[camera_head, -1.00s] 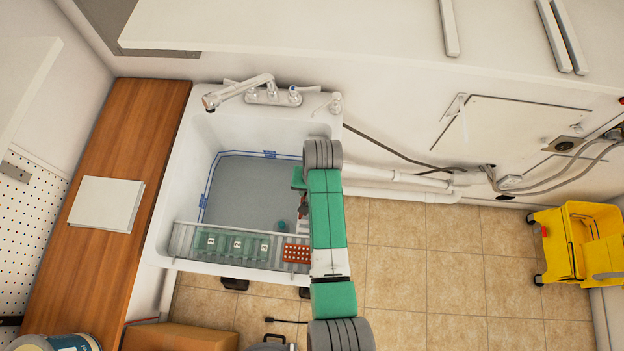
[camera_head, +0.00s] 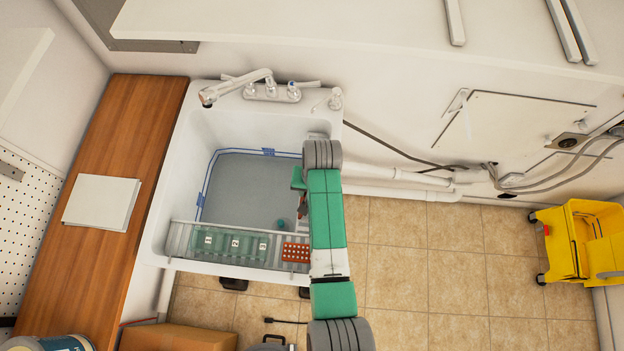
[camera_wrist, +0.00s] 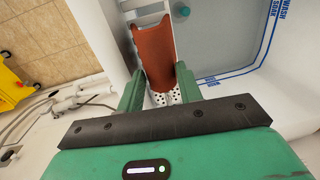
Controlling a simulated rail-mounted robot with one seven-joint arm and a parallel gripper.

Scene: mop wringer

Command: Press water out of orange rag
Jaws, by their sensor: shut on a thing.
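My gripper (camera_head: 299,183) is inside the right side of the white sink, mostly hidden behind my arm. In the wrist view its two green fingers (camera_wrist: 160,76) are shut on a rust-orange, curved, smooth-looking piece (camera_wrist: 153,48). The piece extends beyond the fingertips. It shows as a small reddish patch (camera_head: 302,205) in the head view. I cannot tell whether it is the rag or a handle. A white perforated part (camera_wrist: 166,97) shows between the fingers. An orange dotted block or cloth (camera_head: 296,252) lies at the right end of the front rack.
The clear rack (camera_head: 180,239) with green numbered sections crosses the sink (camera_head: 170,165) front. A small teal object (camera_head: 281,225) lies on the grey basin floor, left of my gripper. The faucet (camera_head: 236,86) is at the back. A yellow mop bucket (camera_head: 580,245) stands far right.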

